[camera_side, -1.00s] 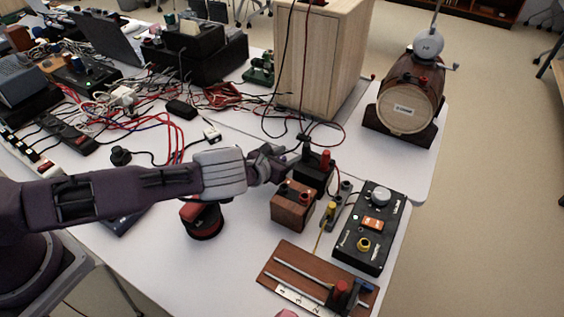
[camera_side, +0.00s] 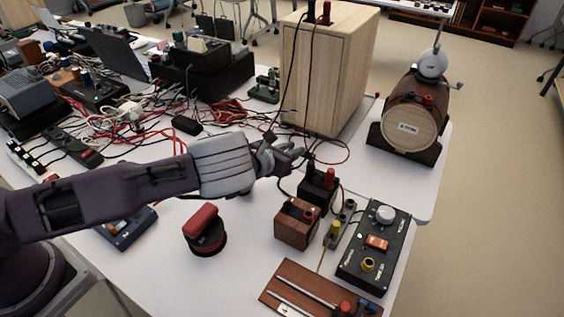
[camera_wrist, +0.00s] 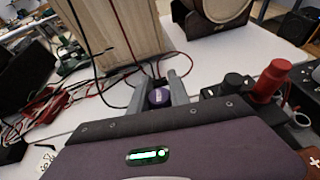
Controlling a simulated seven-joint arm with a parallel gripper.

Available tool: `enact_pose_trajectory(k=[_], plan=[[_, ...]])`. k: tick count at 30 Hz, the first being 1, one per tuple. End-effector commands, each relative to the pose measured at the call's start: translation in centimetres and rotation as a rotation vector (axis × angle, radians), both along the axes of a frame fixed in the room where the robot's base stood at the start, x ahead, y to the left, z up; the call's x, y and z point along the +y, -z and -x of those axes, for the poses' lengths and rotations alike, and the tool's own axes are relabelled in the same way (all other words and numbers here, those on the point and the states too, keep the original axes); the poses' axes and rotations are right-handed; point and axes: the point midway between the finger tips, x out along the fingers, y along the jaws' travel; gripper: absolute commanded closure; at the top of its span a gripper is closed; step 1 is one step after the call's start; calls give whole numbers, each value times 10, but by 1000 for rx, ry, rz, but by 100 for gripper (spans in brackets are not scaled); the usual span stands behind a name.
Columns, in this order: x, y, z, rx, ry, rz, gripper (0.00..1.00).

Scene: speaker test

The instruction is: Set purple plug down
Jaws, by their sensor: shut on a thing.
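The purple plug (camera_wrist: 158,97) shows its round end between my two fingers in the wrist view. My gripper (camera_wrist: 160,92) is shut on it. In the side view my gripper (camera_side: 300,157) is above the white table, just behind the black block with a red post (camera_side: 318,190). The plug is small and dark there, and its colour is hard to make out. Its lower end and any gap to the table cannot be told.
A wooden cabinet (camera_side: 327,75) with hanging cables stands behind my gripper. A wooden block with terminals (camera_side: 296,224) and a black control box (camera_side: 372,249) are in front. A barrel-shaped device (camera_side: 412,115) stands at right. Loose cables (camera_side: 228,112) lie at left.

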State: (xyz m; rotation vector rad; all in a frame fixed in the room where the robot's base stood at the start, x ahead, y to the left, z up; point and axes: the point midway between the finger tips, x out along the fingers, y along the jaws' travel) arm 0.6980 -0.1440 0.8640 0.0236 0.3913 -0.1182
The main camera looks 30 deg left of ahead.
Motion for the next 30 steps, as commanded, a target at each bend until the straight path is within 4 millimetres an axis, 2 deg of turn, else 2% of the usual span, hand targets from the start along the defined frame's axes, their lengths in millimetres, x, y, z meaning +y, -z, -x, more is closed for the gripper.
enact_pose_trajectory(k=[3, 7, 11, 14, 17, 20, 21, 23, 24, 27, 30], plan=[[0, -9, 0, 1, 0, 1, 100], [7, -9, -2, 1, -9, 1, 100], [42, -9, -10, 4, -47, -2, 100], [87, -8, -18, 7, -98, -2, 100], [141, -7, -23, 10, -154, -2, 100], [204, -7, -23, 11, -221, -3, 100], [231, -7, -20, 11, -251, -2, 100], [273, -7, -14, 11, -293, -1, 100], [301, -8, -9, 11, -322, -1, 100], [366, -9, 10, 8, -392, -1, 100], [416, -10, 31, 4, -447, 0, 100]])
